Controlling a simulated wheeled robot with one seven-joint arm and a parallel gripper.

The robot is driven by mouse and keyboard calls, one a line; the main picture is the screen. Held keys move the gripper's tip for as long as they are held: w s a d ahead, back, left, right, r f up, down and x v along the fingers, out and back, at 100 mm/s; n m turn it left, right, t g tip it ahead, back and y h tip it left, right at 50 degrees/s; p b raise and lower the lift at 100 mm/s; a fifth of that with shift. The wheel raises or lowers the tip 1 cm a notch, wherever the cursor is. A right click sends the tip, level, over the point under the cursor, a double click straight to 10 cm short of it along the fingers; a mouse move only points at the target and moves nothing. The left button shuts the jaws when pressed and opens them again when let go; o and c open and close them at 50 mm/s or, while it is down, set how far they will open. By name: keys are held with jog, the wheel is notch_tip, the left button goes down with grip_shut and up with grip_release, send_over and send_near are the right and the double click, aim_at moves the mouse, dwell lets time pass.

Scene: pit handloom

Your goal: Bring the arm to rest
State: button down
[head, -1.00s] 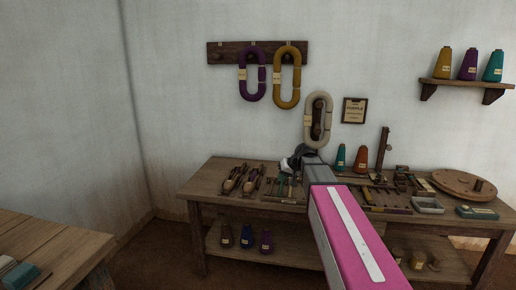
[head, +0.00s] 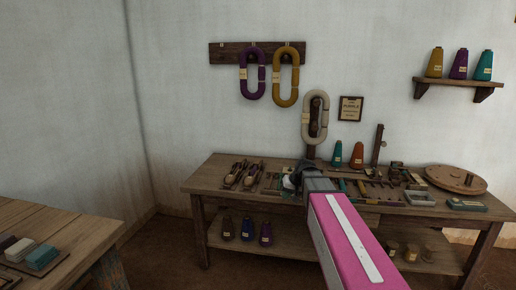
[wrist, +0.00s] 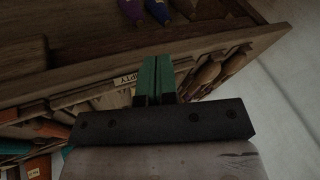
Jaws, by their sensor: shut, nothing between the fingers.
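My arm, with a pink and white link, reaches forward in the head view over the wooden workbench (head: 205,186). My gripper (head: 292,183) is at its far end, partly hidden by the wrist, above the tools on the bench top. In the wrist view my gripper (wrist: 155,78) shows two green fingers pressed together, with nothing between them. A dark bench edge (wrist: 90,72) with a small "EMPTY" label (wrist: 125,80) lies behind the fingers. I cannot tell whether the fingers touch anything.
Shuttles (head: 240,176) lie left of my gripper. A second table (head: 60,235) is at lower left, with open floor between.

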jog(key=s+d+f+g+h, duration=0.1)
jog(key=s+d+f+h, duration=0.1)
jog(key=s+f, duration=0.5)
jog(key=s+d+f+m+g+h, duration=0.1)
jog(key=s+d+f, duration=0.3)
jog(key=s, duration=0.9)
notch_tip(320, 180, down, 4)
jog(key=shift+s+d+r+g+h, duration=0.1)
jog(key=shift+s+d+g+h, duration=0.15)
jog(key=shift+g+h, duration=0.55)
